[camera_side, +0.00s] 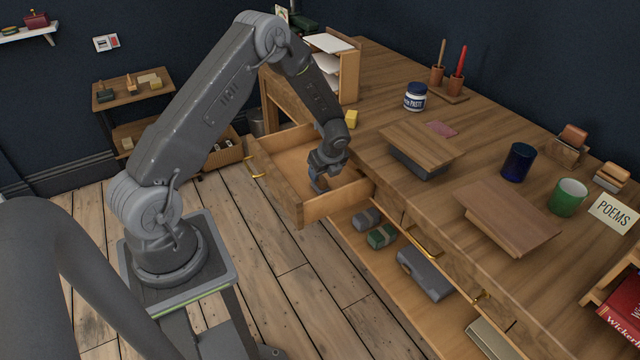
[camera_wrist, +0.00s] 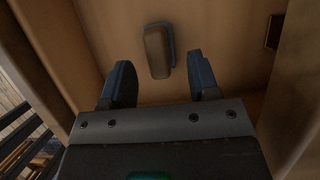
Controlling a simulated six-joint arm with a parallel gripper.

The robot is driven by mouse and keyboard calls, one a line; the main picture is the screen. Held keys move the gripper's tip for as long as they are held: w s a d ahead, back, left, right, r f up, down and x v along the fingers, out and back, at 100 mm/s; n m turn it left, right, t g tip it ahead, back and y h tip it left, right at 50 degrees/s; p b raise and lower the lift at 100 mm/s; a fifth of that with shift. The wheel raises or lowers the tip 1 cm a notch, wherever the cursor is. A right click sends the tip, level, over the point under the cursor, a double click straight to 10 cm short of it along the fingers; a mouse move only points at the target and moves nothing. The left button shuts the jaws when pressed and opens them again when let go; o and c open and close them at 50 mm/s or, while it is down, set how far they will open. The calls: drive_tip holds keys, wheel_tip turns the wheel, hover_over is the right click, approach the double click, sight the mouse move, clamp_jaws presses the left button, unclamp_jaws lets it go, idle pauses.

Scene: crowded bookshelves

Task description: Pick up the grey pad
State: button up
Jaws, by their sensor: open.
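In the wrist view a small oblong block with a brownish top and a grey-blue edge (camera_wrist: 157,52) lies on the bare drawer floor; it may be the grey pad, but its colour is hard to tell in the dim light. My gripper (camera_wrist: 160,80) is open and empty, its two dark blue fingers apart, with the block just beyond the fingertips and between their lines. In the side view my gripper (camera_side: 319,185) points down into the open drawer (camera_side: 275,189). The block cannot be made out there.
Wooden drawer walls stand close around my gripper. A dark metal piece (camera_wrist: 274,31) sits at the right in the wrist view. Below the desktop, an open lower drawer holds a grey bundle (camera_side: 367,218), a green bundle (camera_side: 381,236) and a grey case (camera_side: 425,273). A yellow block (camera_side: 351,119) stands nearby.

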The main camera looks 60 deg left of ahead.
drive_tip(key=x, duration=0.3)
drive_tip(key=shift+s+f, duration=0.1)
drive_tip(key=shift+f, duration=0.1)
drive_tip(key=c, duration=1)
wheel_tip(320, 180, up, 10)
drive_tip(key=shift+r, duration=0.1)
drive_tip(key=o, duration=0.3)
drive_tip(key=shift+c, duration=1.1)
